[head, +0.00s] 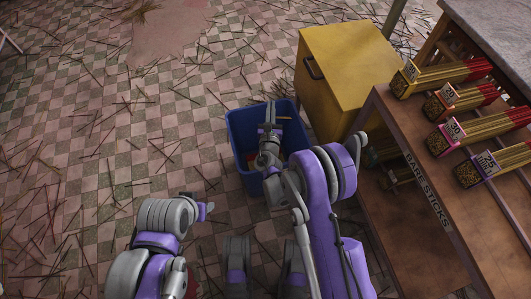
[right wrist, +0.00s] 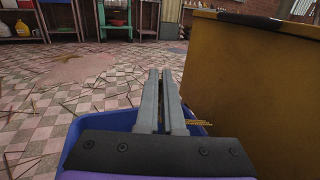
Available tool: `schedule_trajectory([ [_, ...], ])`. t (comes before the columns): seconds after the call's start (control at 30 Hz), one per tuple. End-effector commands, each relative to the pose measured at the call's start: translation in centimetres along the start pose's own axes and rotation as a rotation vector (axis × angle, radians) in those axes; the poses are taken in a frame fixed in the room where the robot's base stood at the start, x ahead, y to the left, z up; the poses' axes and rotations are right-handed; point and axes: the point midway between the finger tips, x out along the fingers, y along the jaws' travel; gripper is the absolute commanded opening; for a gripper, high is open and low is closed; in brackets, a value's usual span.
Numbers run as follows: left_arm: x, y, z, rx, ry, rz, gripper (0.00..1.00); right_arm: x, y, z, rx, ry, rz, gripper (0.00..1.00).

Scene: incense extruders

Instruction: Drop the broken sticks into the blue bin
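The blue bin (head: 236,143) stands on the tiled floor, and its rim also shows in the right wrist view (right wrist: 74,140). My right gripper (head: 270,106) is over the bin's opening. In the right wrist view its two fingers (right wrist: 164,72) are close together with a narrow gap. A short tan bundle of broken sticks (right wrist: 202,123) juts out crosswise to the right of the fingers; its end also shows in the head view (head: 284,118). It appears pinched between the fingers. My left gripper (head: 205,209) is low at the left of the bin, its fingers mostly hidden.
A yellow cabinet (head: 350,70) stands close behind and right of the bin. A brown rack (head: 480,215) labelled "BARE STICKS" holds several boxes of red-tipped sticks (head: 465,102) at the right. Many thin sticks litter the floor. The floor left of the bin has no large obstacles.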

Motion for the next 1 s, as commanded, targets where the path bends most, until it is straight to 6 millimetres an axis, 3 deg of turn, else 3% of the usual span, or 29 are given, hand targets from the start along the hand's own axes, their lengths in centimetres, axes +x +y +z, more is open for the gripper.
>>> schedule_trajectory([
  [0.03, 0.8, 0.0, 0.2, 0.0, -0.002, 0.0, 0.5, 0.2, 0.5, -1.1, 0.001, 0.0, 0.007, 0.0],
  [0.6, 3.0, 0.0, 0.6, 0.0, -0.003, 0.0, 0.5, 0.4, 1.0, -6.6, 0.001, -0.002, 0.015, 0.0],
  [1.0, 3.3, 0.0, 0.7, 0.0, -0.002, 0.0, 0.5, 0.3, 1.0, -7.8, 0.001, -0.002, 0.015, 0.0],
])
